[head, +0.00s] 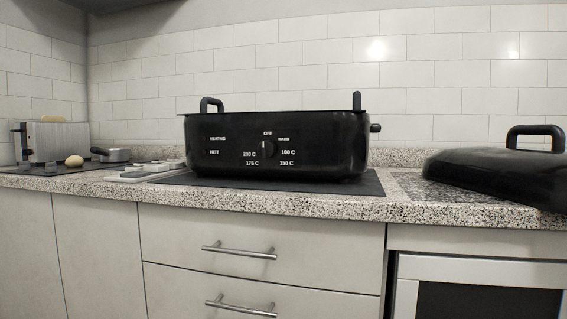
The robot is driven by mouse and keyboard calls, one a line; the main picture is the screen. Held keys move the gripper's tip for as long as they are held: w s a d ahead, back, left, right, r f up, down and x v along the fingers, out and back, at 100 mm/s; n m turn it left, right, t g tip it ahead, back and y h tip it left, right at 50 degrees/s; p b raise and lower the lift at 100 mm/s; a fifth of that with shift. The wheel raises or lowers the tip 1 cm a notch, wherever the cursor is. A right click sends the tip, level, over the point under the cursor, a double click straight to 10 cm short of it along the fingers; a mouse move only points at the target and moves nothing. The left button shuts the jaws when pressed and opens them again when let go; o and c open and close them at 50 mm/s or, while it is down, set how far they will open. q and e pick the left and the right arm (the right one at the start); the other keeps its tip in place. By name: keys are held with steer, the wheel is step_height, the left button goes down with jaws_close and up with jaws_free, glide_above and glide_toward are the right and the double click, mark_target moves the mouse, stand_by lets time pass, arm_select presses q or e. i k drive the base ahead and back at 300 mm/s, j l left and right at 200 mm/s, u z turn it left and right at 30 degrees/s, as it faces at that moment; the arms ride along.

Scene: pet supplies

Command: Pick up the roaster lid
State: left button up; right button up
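The roaster lid (500,170) is a black, domed cover with a loop handle (536,132) on top. It rests on the countertop at the right, its right end cut off by the picture edge. The black roaster (225,152) stands on a dark mat (350,186) in the middle of the counter, left of the lid. It has a dial and heat markings on its front and upright handles at both ends. No lid sits on it. Neither of my grippers is in view.
The speckled countertop (300,203) has a small bare gap between mat and lid. Drawers with bar handles (238,251) are below; a white-framed appliance (485,270) is lower right.

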mark_target(536, 178)
steer(key=z, duration=1.25)
